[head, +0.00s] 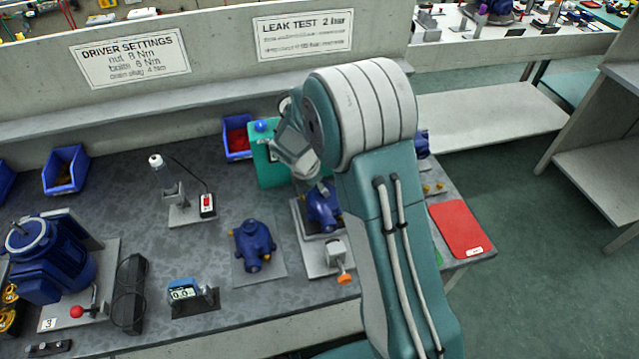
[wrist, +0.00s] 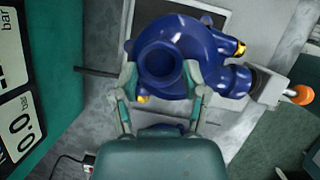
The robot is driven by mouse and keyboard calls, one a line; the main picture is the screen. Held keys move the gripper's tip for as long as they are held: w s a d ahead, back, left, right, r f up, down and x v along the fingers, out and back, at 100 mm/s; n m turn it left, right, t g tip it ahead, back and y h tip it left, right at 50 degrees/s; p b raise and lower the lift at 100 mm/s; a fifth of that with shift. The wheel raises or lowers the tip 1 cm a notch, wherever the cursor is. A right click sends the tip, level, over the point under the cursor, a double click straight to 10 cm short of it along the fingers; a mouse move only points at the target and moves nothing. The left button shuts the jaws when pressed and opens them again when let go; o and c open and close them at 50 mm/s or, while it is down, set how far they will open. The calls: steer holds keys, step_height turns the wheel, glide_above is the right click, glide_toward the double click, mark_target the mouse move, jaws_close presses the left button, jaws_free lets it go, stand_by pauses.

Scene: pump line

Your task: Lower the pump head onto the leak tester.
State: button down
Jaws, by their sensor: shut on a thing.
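A dark blue pump head (head: 323,207) is in my gripper, over the grey plate of the leak tester (head: 312,262). In the wrist view the pump head (wrist: 178,50) shows its round port facing the camera, and my gripper's fingers (wrist: 160,82) close on both sides of that port. Its side outlet points right, at the grey clamp with an orange knob (wrist: 301,95); the clamp also shows in the head view (head: 336,252). I cannot tell whether the pump head touches the plate. The tester's teal box (head: 266,172) stands behind, partly hidden by my arm.
A second blue pump part (head: 254,244) lies on a grey mat to the left. A small display unit (head: 190,296), a screwdriver stand (head: 178,195) and a blue motor (head: 50,260) stand farther left. A red tray (head: 461,228) lies at the right bench edge.

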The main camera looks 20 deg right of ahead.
steer(key=shift+f, duration=0.9)
jaws_free()
steer(key=shift+f, duration=0.1)
stand_by(0.8)
steer(key=shift+r, duration=4.55)
